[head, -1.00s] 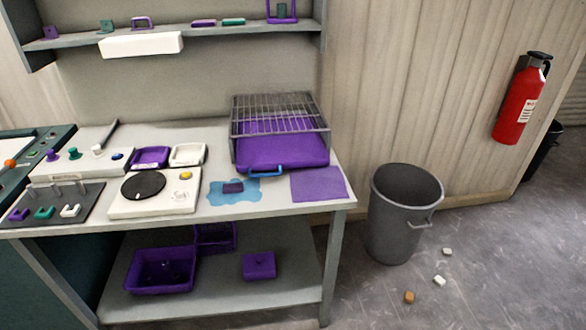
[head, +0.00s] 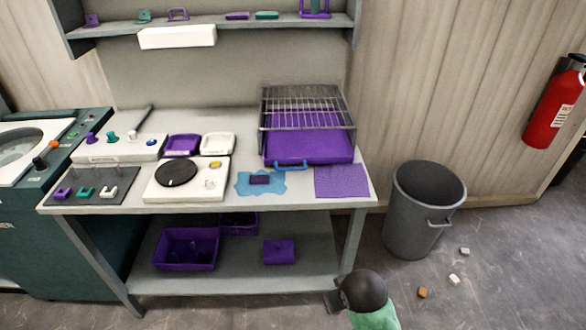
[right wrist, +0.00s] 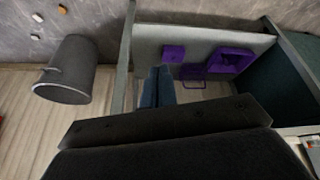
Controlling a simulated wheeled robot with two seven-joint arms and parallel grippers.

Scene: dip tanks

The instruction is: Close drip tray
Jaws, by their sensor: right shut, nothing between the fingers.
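The purple drip tray (head: 308,151) lies under a wire rack (head: 305,115) at the right of the bench top. It sticks out toward the front, with its blue handle (head: 292,166) at the front edge. My right gripper (right wrist: 158,72) is shut and empty in the right wrist view, low in front of the bench and apart from the tray. The tray does not show clearly in that view. A dark and green part of my arm shows at the bottom of the head view. My left gripper is not in view.
A grey bin (head: 420,215) stands right of the bench. Purple containers (head: 187,250) sit on the lower shelf. Small blocks (head: 455,279) lie on the floor.

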